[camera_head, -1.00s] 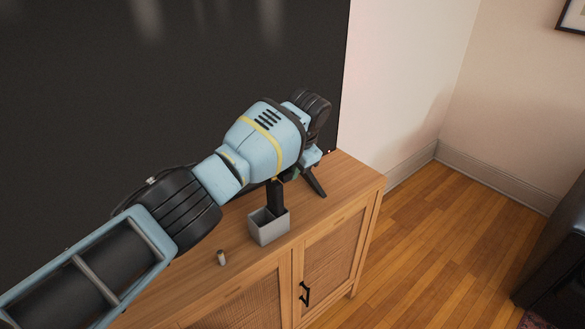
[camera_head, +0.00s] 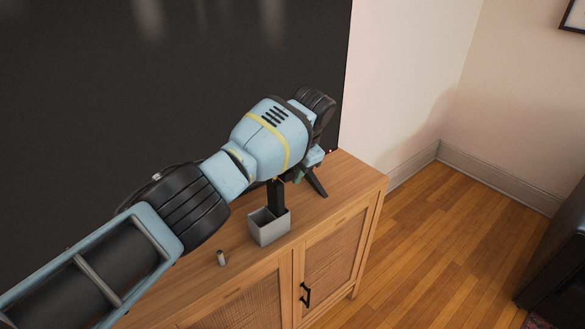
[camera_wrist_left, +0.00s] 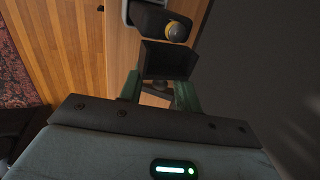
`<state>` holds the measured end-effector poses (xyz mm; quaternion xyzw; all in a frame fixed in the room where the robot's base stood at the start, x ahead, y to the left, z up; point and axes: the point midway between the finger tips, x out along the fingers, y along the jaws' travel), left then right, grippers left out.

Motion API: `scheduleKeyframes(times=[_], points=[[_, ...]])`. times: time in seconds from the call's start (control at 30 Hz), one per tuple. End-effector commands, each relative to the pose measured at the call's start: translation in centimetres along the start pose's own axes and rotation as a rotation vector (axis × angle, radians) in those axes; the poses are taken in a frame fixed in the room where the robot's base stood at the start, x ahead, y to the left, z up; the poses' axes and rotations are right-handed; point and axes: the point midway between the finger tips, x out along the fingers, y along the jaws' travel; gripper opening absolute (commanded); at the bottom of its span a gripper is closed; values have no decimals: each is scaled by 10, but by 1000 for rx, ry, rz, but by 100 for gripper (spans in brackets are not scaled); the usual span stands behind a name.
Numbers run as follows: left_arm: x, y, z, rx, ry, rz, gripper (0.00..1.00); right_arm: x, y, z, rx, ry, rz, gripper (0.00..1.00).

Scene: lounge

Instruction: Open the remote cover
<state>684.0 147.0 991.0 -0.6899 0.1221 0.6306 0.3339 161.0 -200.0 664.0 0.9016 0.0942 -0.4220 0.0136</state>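A slim black remote (camera_head: 276,198) stands upright in a small grey box (camera_head: 270,229) on the wooden cabinet. In the left wrist view a dark body (camera_wrist_left: 150,18), apparently the remote's, shows a round yellowish part (camera_wrist_left: 176,31). A dark square piece (camera_wrist_left: 168,59), possibly its cover, is just past the fingertips. My left gripper (camera_wrist_left: 159,82) has its green fingers apart, with a gap between them. I cannot tell whether the tips touch the dark piece. My right gripper is out of view.
A small cylinder (camera_head: 221,258), like a battery, stands on the cabinet (camera_head: 345,180) left of the box. A large dark screen (camera_head: 130,90) rises behind, with a black foot (camera_head: 316,182) on the cabinet top. Open wooden floor (camera_head: 440,230) is at the right.

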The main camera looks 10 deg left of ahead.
Motion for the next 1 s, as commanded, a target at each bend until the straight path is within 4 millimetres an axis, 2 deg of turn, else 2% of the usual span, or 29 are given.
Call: scheduleKeyframes(times=[0.17, 0.27, 0.5, 0.7, 1.0], points=[[-3, 0, 0, 0, 2, -1, 33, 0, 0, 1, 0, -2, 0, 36], [-11, -1, -1, 0, 5, -2, 33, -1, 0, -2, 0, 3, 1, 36], [-50, -1, -1, 0, 7, -2, 33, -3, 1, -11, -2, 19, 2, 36], [-72, -1, 0, -1, 2, -1, 33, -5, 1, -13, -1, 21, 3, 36], [-78, 0, 0, 0, 0, 0, 33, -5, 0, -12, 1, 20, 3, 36]])
